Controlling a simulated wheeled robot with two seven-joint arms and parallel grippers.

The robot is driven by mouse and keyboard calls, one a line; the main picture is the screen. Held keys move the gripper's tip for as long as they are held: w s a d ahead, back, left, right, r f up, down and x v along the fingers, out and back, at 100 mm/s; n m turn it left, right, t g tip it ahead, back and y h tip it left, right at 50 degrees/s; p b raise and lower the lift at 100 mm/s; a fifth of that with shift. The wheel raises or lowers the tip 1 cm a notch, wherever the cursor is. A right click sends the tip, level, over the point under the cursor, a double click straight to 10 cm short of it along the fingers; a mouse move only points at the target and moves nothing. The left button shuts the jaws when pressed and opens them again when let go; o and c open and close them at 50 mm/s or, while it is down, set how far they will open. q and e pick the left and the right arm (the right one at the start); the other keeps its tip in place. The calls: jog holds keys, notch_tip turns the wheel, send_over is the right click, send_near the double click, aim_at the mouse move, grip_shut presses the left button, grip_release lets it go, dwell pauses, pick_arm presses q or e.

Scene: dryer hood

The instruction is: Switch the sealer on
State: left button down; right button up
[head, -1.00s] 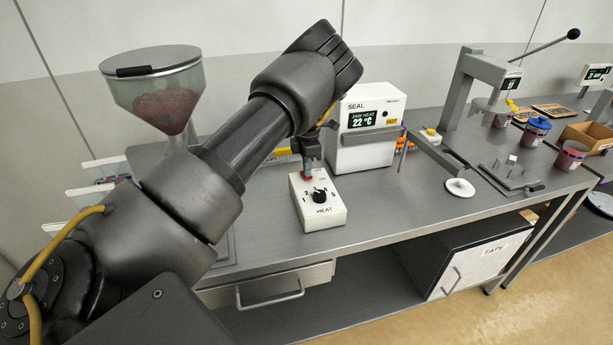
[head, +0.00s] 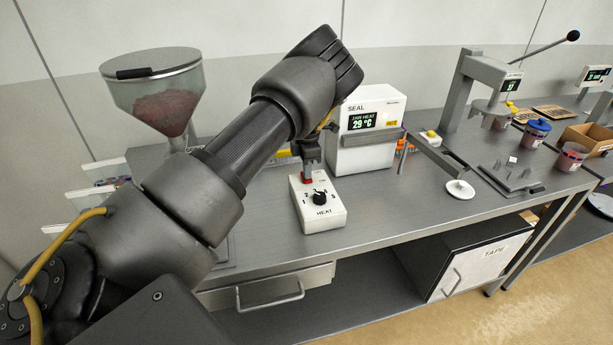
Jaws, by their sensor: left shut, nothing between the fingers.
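The sealer (head: 368,152) is a white box marked SEAL on the bench. Its display (head: 361,120) reads JAW HEAT 29 °C, and a small amber label (head: 391,123) shows beside it. In front of it lies a white control box (head: 322,219) marked HEAT, with a black knob (head: 319,198) and a red switch at its back edge. My left gripper (head: 308,178) points down at the red switch, fingers shut with nothing between them. The fingertips hide most of the switch, and I cannot tell whether they touch it. My right gripper is not in the head view.
A hopper of dark red stuff (head: 165,105) stands at the left. A flat arm with a white disc (head: 460,188) reaches out right of the sealer. Further right are a grey press (head: 467,90), a blue-lidded jar (head: 536,131) and a cardboard box (head: 588,138). The bench front right of the control box is clear.

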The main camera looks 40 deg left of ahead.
pick_arm(q)
notch_tip(320, 180, up, 6)
jog(key=p, duration=0.4)
jog(key=shift+r, duration=0.15)
dwell(0.4)
